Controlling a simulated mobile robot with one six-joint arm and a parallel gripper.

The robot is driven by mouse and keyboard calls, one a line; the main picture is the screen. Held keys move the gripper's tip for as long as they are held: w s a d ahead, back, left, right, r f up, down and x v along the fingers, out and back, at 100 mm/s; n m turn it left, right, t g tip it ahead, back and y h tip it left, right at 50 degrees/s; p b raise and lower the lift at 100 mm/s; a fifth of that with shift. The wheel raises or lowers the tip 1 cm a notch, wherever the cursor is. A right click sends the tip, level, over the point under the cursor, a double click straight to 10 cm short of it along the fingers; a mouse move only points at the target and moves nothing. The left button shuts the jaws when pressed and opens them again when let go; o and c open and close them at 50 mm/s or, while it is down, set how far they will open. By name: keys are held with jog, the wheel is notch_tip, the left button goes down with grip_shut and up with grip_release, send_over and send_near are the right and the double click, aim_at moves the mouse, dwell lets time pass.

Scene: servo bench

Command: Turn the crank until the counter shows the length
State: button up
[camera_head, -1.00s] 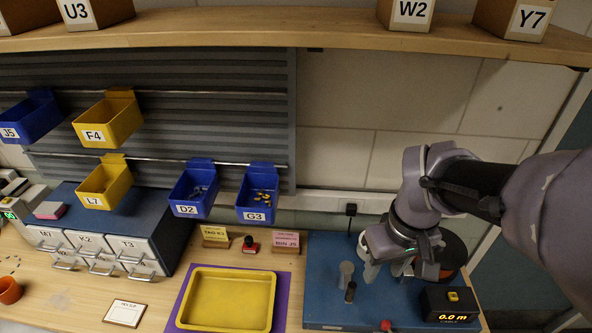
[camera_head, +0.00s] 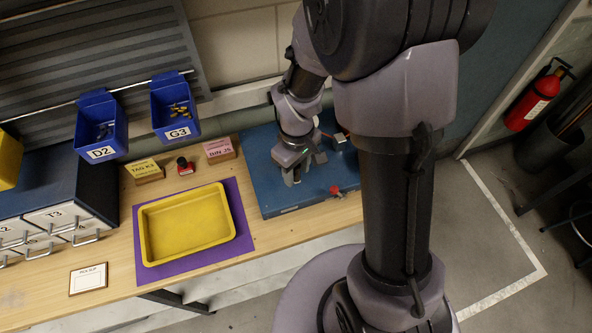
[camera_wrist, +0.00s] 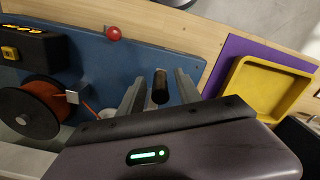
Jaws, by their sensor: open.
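The crank's dark handle (camera_wrist: 160,88) stands between the two fingers of my gripper (camera_wrist: 159,78) in the wrist view. The fingers are open, one on each side of it; I cannot tell whether either touches it. In the head view my gripper (camera_head: 292,180) points down over the blue base board (camera_head: 268,196), and the handle is hidden there. The counter (camera_wrist: 32,46) is a black box at the upper left of the wrist view, with small orange digits that I cannot read. An orange spool (camera_wrist: 45,98) with a dark disc sits below it.
A red knob (camera_head: 335,190) is at the board's front edge. A yellow tray (camera_head: 188,223) on a purple mat (camera_head: 246,236) lies to the left. Tag blocks (camera_head: 219,150) and a red-and-black stamp (camera_head: 184,166) stand behind it. Blue bins (camera_head: 176,112) hang above.

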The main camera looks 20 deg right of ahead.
jog(key=shift+f, duration=0.2)
jog(key=shift+c, duration=0.2)
grip_shut()
dwell(1.2)
